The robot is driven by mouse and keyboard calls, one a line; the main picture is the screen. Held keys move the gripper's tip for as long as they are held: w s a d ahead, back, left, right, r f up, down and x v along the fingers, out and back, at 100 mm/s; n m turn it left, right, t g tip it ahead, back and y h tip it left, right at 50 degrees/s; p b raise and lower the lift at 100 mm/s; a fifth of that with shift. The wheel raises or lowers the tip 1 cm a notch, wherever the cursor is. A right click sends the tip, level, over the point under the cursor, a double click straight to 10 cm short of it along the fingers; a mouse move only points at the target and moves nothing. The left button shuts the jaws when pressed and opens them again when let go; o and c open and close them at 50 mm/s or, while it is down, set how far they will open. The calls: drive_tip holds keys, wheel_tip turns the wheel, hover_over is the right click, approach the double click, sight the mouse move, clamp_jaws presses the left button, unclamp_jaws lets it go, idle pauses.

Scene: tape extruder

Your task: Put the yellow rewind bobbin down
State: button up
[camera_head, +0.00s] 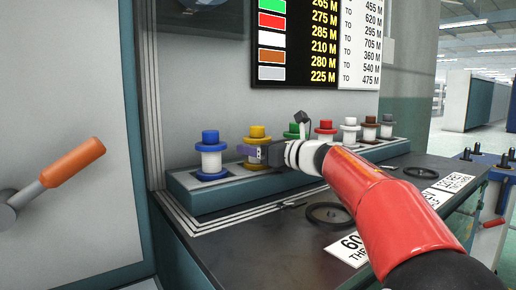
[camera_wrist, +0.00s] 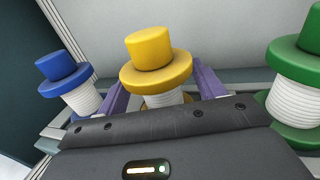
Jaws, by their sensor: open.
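The yellow bobbin (camera_head: 258,134) stands upright on the grey ledge, between the blue and green bobbins. In the wrist view the yellow bobbin (camera_wrist: 156,62) is upright, with its yellow knob and flange above a white wound core. My gripper (camera_head: 262,152) reaches it from the right in the head view. Its two purple fingers (camera_wrist: 162,88) are open on either side of the core, below the top flange. The lower part of the bobbin is mostly hidden behind the gripper body. Whether a finger touches the core cannot be told.
The blue bobbin (camera_head: 211,156) stands to the left and the green bobbin (camera_head: 293,130) to the right, both close to my fingers. Red (camera_head: 326,130), white (camera_head: 349,130) and more bobbins continue along the ledge (camera_head: 196,197). A black ring (camera_head: 329,215) lies on the dark counter.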

drive_tip(key=b+v, duration=0.1)
drive_tip(key=v, duration=1.1)
